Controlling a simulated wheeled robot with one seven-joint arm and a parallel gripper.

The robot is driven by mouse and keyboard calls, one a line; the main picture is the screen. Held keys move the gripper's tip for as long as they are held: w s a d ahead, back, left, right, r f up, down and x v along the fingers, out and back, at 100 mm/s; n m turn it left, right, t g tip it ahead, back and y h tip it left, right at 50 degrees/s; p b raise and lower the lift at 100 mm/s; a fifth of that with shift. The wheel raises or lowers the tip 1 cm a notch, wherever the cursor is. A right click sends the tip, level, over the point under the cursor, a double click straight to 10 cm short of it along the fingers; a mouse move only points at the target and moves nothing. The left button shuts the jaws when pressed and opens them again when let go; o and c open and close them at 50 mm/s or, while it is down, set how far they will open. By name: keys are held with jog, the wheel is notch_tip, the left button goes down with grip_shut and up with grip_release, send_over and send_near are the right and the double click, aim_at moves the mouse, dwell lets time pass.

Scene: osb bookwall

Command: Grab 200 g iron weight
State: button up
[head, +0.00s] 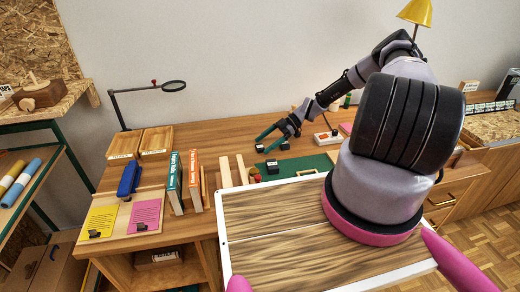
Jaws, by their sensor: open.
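My gripper (264,145) is at the end of my arm, over the middle of the wooden desk. Its two dark green fingers are open and point down and left, with nothing visible held between them. A small dark block (272,167) with a pale mark stands just in front of the fingertips, at the edge of the green mat (300,165). Another small dark piece (284,146) lies to the right, under the gripper. These may be iron weights, but their labels are too small to read, so I cannot tell which is 200 g.
A wood-grain tray top with a white rim (224,224) fills the foreground. A magnifier lamp (122,108) and a white box (327,138) stand farther back.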

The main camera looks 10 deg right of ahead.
jog(key=shift+s+a+f, duration=0.1)
jog(key=shift+a+f, duration=0.1)
jog(key=shift+a, duration=0.2)
jog(key=shift+c, duration=0.3)
grip_shut()
